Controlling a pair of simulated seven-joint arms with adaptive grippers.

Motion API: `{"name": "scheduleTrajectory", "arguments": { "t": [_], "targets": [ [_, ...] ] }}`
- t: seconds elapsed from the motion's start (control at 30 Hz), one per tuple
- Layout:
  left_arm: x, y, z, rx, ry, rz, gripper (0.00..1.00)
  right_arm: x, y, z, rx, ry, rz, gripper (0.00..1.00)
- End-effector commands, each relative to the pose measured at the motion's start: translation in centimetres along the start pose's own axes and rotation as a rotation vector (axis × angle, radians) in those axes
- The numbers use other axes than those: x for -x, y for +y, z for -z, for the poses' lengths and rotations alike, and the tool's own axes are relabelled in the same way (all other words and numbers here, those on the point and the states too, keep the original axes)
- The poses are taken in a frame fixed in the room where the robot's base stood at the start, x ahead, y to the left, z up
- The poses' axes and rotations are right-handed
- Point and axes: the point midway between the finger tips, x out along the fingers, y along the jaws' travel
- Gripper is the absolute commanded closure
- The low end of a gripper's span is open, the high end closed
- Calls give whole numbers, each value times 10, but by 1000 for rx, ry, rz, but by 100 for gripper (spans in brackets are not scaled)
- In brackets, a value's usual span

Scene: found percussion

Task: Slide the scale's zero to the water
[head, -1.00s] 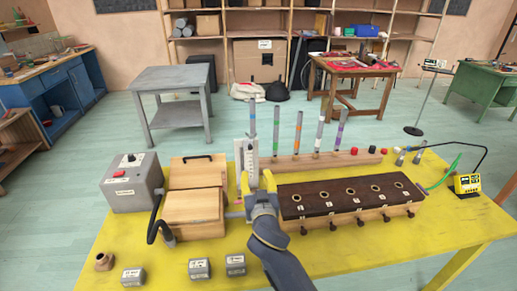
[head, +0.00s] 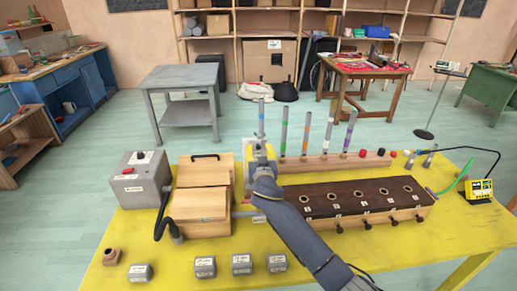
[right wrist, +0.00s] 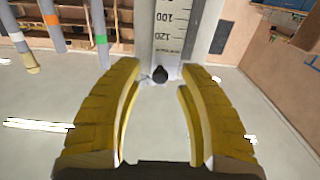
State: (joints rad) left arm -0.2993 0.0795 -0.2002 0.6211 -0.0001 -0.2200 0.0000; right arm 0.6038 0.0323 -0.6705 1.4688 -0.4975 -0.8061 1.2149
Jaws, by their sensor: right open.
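In the head view my right gripper (head: 259,152) hides most of the scale. A clear tube (head: 261,120) with a blue band rises behind it. Its water level is too small to make out. My left gripper is not in view.
More banded tubes stand in a wooden rail (head: 335,162) to the right. A dark-topped wooden box (head: 360,194) with holes lies in front of it. Wooden bellows (head: 201,205) and a grey box (head: 141,178) are at left. Several small grey weights (head: 205,266) line the front.

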Motion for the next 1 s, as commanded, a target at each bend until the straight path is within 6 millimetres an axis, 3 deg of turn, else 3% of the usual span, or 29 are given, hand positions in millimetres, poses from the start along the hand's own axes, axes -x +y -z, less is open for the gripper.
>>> {"name": "scheduleTrajectory", "arguments": {
  "t": [0.23,0.67,1.0],
  "targets": [
    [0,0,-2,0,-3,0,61,-15,0,0,1,0,0,61],
    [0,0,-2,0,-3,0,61,-17,0,0,-1,0,0,61],
    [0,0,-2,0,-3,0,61,-17,0,0,-1,0,0,100]
  ]
}}
